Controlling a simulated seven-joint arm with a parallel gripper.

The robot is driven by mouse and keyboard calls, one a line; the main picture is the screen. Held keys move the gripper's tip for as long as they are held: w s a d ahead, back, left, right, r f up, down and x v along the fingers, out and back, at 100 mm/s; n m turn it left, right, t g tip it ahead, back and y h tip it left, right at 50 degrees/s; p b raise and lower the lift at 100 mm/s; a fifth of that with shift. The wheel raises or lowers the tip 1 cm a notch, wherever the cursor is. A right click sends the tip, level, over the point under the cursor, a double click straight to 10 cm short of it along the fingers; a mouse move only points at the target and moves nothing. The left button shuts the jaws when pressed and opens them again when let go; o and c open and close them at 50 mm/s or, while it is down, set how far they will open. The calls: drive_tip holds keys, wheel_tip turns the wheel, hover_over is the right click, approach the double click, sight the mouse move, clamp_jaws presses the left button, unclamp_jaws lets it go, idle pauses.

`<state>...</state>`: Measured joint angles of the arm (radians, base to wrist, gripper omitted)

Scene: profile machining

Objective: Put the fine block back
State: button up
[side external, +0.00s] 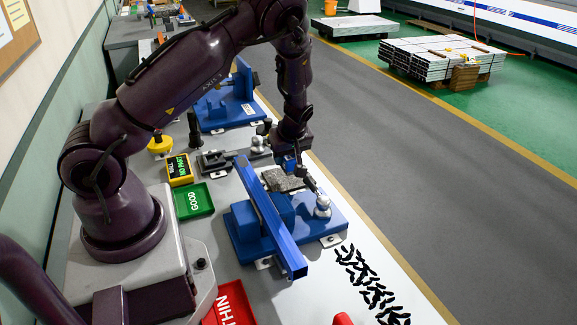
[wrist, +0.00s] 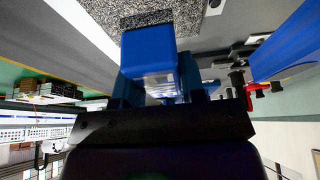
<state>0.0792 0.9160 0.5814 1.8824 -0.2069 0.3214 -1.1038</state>
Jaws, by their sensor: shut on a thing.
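My gripper (side external: 289,160) is low over the bench, beside the blue fixture. In the wrist view my gripper (wrist: 158,90) is shut on a small blue block (wrist: 150,48) with a pale label on its lower part. I take this to be the fine block; its label is not readable. The block also shows small and dark blue in the side view (side external: 290,165). A grey speckled slab (side external: 283,180) lies close below the gripper. It shows behind the block in the wrist view (wrist: 190,12); I cannot tell whether they touch.
A long blue profile (side external: 268,215) lies across the blue fixture (side external: 240,222), near the gripper. A toggle clamp (side external: 321,205) stands at right. Green GOOD (side external: 194,201) and red THIN (side external: 230,305) trays are at left. Black pieces (side external: 372,285) lie at the front right.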

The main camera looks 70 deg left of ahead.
drive_tip(key=shift+w+a+f, duration=0.1)
drive_tip(key=shift+w+f, duration=0.1)
drive_tip(key=shift+f, duration=0.05)
drive_tip(key=shift+w+a+f, duration=0.1)
drive_tip(key=shift+f, duration=0.8)
drive_tip(key=shift+w+a+f, duration=0.1)
drive_tip(key=shift+f, duration=0.8)
drive_tip(key=shift+f, duration=0.15)
drive_tip(key=o, duration=0.9)
